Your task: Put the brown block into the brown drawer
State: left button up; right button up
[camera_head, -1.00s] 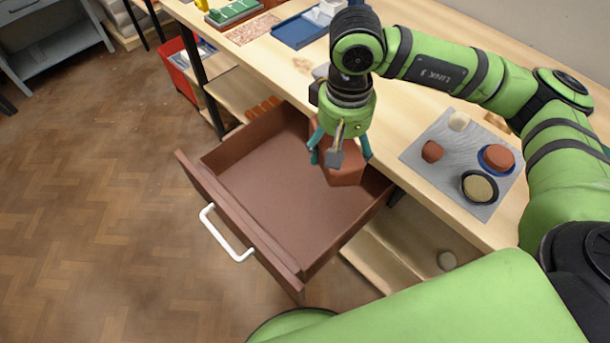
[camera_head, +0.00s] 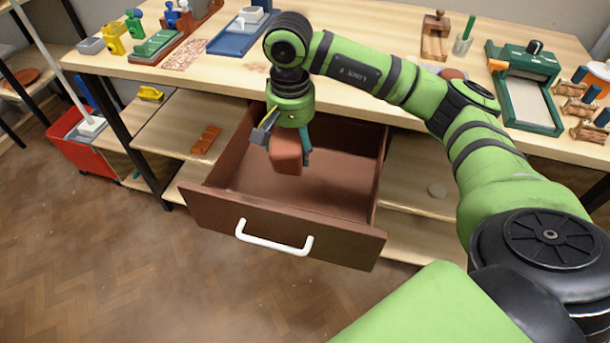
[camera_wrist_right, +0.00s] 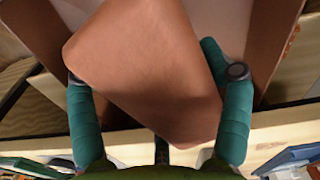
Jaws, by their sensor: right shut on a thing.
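The brown block (camera_head: 286,152) is between the fingers of my right gripper (camera_head: 288,140), which is shut on it. In the right wrist view the block (camera_wrist_right: 148,70) fills the middle, with a teal finger of the gripper (camera_wrist_right: 160,115) on each side. The brown drawer (camera_head: 285,226) is pulled out under the table, with a white handle on its front. Its inside looks empty where I can see it. In the head view the block appears over the back part of the drawer's opening; its exact height is hard to tell. My left gripper is not in view.
The wooden table (camera_head: 215,75) above the drawer carries a blue tray (camera_head: 240,36), a green-framed tray (camera_head: 524,85) and several small items. A red bin (camera_head: 88,150) stands at the left. Shelves flank the drawer. The floor in front is clear.

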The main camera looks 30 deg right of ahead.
jog(key=w+d+f+m+b, duration=0.2)
jog(key=d+f+m+b, duration=0.1)
jog(key=d+f, duration=0.15)
send_over(308, 177)
jog(key=shift+m, duration=0.4)
notch_tip(308, 177, down, 5)
jog(key=shift+p, duration=0.3)
jog(key=shift+f, duration=0.75)
notch_tip(308, 177, down, 3)
jog(key=shift+r, duration=0.1)
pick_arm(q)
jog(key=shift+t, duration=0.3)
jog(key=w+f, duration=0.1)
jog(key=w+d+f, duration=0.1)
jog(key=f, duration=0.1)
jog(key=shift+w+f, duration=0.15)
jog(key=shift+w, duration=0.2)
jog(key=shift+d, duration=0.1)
